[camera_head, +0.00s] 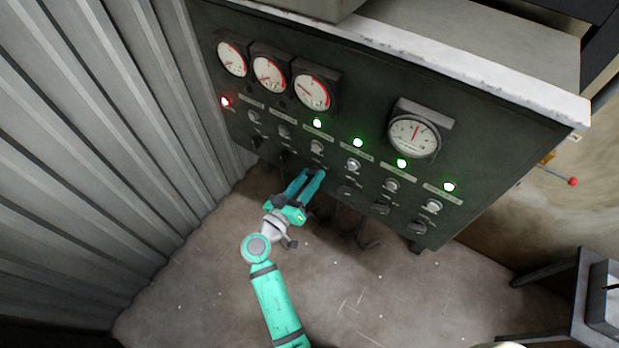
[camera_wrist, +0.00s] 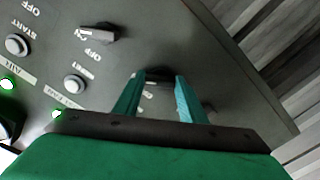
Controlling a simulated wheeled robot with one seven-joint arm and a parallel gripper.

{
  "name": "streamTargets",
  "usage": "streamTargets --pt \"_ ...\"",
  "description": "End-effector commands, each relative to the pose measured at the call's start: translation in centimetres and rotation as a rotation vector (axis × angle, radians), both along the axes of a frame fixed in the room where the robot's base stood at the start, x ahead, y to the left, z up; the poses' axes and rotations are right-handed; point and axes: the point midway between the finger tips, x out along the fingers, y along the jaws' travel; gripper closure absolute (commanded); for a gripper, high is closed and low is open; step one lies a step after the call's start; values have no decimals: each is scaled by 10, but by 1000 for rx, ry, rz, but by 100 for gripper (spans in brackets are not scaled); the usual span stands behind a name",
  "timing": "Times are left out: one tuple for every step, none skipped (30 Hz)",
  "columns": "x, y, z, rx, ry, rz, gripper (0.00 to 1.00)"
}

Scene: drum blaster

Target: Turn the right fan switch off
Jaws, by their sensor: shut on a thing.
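The dark control panel (camera_head: 350,115) has a row of round push buttons, with a row of dark rotary switches below it. My gripper (camera_head: 316,172) is at the lower edge of the panel, below the third button from the left. In the wrist view, my gripper (camera_wrist: 160,78) has its two teal fingers on either side of a dark switch knob (camera_wrist: 158,73) and is shut on it. The fingers hide part of the knob. I cannot read which switch is labelled as the right fan. Another dark switch (camera_wrist: 100,33) beside it is free.
Lit green lamps (camera_head: 358,142) show above several buttons, and a red lamp (camera_head: 225,101) glows at the left. Round gauges (camera_head: 269,74) sit higher up. A corrugated metal wall (camera_head: 110,120) stands close on the left. The floor in front is mostly clear.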

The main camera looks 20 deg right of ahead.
Motion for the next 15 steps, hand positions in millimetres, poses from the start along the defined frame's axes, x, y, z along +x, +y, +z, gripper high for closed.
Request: streamTargets --pt "0 0 1 -13 14 0 85" --pt "0 0 1 -21 25 0 85" --pt "0 0 1 -35 43 0 85" --pt "0 1 1 -47 57 0 85" --pt "0 1 1 -60 73 0 85" --pt "0 1 1 -78 96 0 85" --pt "0 1 1 -93 115 0 85" --pt "0 1 1 -108 135 0 85" --pt "0 1 1 -130 163 0 85" --pt "0 1 1 -146 184 0 85" --pt "0 1 1 -163 205 0 85" --pt "0 1 1 -187 236 1 85" --pt "0 1 1 -204 258 1 85" --pt "0 1 1 -222 281 1 85" --pt "0 1 1 -245 311 1 85"
